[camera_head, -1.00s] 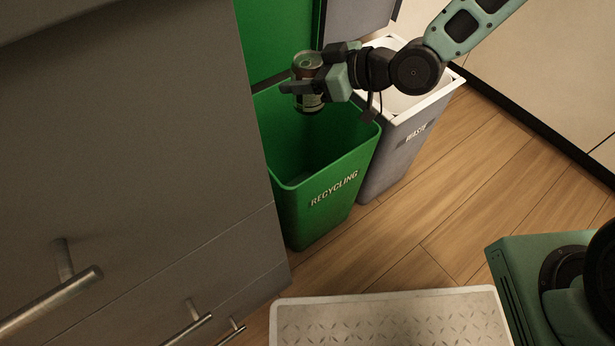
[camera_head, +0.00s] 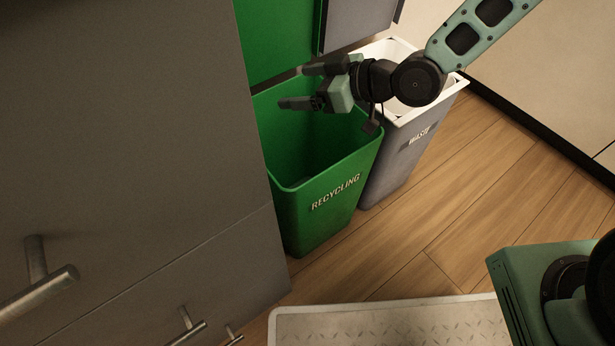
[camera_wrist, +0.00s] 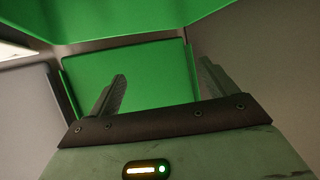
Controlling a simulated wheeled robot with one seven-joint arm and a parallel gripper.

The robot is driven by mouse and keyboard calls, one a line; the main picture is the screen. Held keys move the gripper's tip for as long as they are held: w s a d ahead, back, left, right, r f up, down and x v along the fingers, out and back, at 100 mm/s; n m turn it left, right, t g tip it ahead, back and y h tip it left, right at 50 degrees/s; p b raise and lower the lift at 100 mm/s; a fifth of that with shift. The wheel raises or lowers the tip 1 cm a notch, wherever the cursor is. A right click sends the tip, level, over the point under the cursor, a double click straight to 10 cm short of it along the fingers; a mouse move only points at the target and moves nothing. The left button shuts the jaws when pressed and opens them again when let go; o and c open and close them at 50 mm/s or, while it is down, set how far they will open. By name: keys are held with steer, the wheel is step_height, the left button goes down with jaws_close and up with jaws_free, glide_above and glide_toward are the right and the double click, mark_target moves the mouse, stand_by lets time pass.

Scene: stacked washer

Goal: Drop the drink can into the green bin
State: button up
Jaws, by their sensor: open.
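The green bin (camera_head: 330,205), lettered RECYCLING, stands upright with its open lid raised behind it. My gripper (camera_head: 293,87) is open and empty above the bin's mouth, toward its back. In the wrist view, the two fingers (camera_wrist: 162,88) are spread with nothing between them, and green bin surfaces (camera_wrist: 150,78) show beyond them. The drink can is not visible in any view now. The front wall and shadow hide part of the bin's inside, so I cannot see where the can lies.
A grey bin (camera_head: 410,155) with a white rim and a WASTE label stands just right of the green bin. A grey cabinet (camera_head: 130,130) with bar handles fills the left. A light mat (camera_head: 390,325) lies in front. The wooden floor (camera_head: 470,215) at right is clear.

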steer(key=p+v, duration=1.3)
steer(key=v, duration=0.4)
steer(key=shift+d, duration=0.1)
